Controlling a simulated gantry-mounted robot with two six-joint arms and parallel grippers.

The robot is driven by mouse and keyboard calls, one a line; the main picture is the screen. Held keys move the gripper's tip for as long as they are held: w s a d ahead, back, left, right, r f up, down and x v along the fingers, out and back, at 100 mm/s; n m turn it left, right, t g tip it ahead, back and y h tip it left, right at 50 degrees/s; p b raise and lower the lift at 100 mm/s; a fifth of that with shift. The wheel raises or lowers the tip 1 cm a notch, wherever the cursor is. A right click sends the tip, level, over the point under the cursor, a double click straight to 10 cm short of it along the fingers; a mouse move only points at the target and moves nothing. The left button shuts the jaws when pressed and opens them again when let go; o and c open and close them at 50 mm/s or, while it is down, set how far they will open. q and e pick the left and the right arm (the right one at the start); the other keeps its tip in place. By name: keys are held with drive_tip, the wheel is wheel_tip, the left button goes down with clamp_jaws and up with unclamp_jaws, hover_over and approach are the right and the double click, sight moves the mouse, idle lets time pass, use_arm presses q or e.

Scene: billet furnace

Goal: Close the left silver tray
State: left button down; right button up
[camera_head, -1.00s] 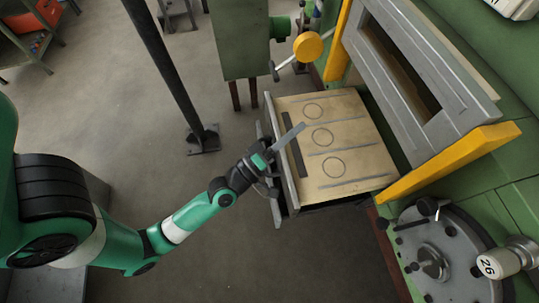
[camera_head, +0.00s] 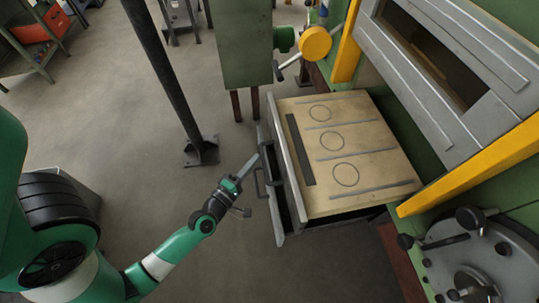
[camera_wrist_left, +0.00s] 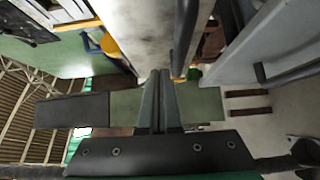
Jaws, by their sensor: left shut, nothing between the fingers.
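An open silver tray (camera_head: 287,150) sticks out from the furnace, with a tan top bearing several circles and thin strips. A second silver front panel (camera_head: 272,200) with a dark handle (camera_head: 262,183) stands just outside and below it, also pulled out. My left gripper (camera_head: 252,163) is shut and empty, with its tips close to the outer front panel near the handle; I cannot tell whether they touch. In the left wrist view its shut fingers (camera_wrist_left: 160,85) point toward pale panels, with a dark handle bar (camera_wrist_left: 185,35) just beyond them. My right gripper is not in view.
A dark post (camera_head: 165,70) stands on the floor to the left. A round grey fixture (camera_head: 475,260) is at the lower right.

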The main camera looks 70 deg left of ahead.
sight(277, 147)
use_arm(q)
drive_tip(key=w+p, duration=0.1)
drive_tip(key=w, duration=0.1)
drive_tip(key=w+p, duration=0.1)
drive_tip(key=w, duration=0.2)
drive_tip(key=shift+a+r+p, duration=0.1)
drive_tip(key=shift+a+p, duration=0.1)
drive_tip(key=shift+p, duration=0.15)
drive_tip(key=shift+w, duration=0.3)
